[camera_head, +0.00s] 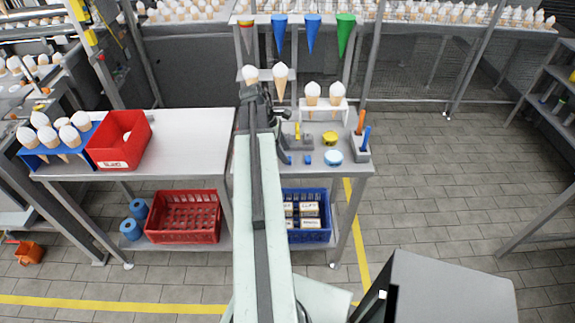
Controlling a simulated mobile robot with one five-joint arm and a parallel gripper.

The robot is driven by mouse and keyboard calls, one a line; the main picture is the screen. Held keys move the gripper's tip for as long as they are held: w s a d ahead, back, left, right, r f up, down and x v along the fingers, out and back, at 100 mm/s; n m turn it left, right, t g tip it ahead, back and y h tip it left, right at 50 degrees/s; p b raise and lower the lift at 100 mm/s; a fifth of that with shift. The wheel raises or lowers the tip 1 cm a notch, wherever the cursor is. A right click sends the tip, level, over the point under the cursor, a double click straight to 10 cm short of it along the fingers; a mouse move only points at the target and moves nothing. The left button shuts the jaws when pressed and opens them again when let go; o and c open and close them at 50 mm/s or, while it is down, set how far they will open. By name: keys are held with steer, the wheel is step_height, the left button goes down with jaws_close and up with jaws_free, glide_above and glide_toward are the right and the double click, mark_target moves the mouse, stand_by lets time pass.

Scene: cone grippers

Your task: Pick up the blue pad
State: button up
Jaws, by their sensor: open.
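Small blue pieces lie on the right half of the worktable, just right of my arm. One is a small flat blue block (307,159), and another blue bit shows beside the arm. A round light-blue lidded item (333,158) lies to their right. I cannot tell for sure which is the blue pad. My gripper (279,116) is open, with nothing seen in it, above the table's back part and up-left of these blue pieces. My arm hides the middle of the table.
A yellow round item (330,138) and a holder (357,150) with orange and blue handles stand nearby. A white rack (325,115) with cones is behind. A red bin (120,141) and a blue cone rack (58,155) are left. The table's left half (190,145) is mostly clear.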

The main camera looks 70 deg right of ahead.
steer(key=b+x, duration=0.1)
steer(key=x, duration=0.2)
steer(key=shift+w+a+f+b, duration=0.1)
steer(key=shift+f+b, duration=0.05)
steer(key=shift+b, duration=0.2)
jaws_close()
steer(key=shift+r, duration=0.25)
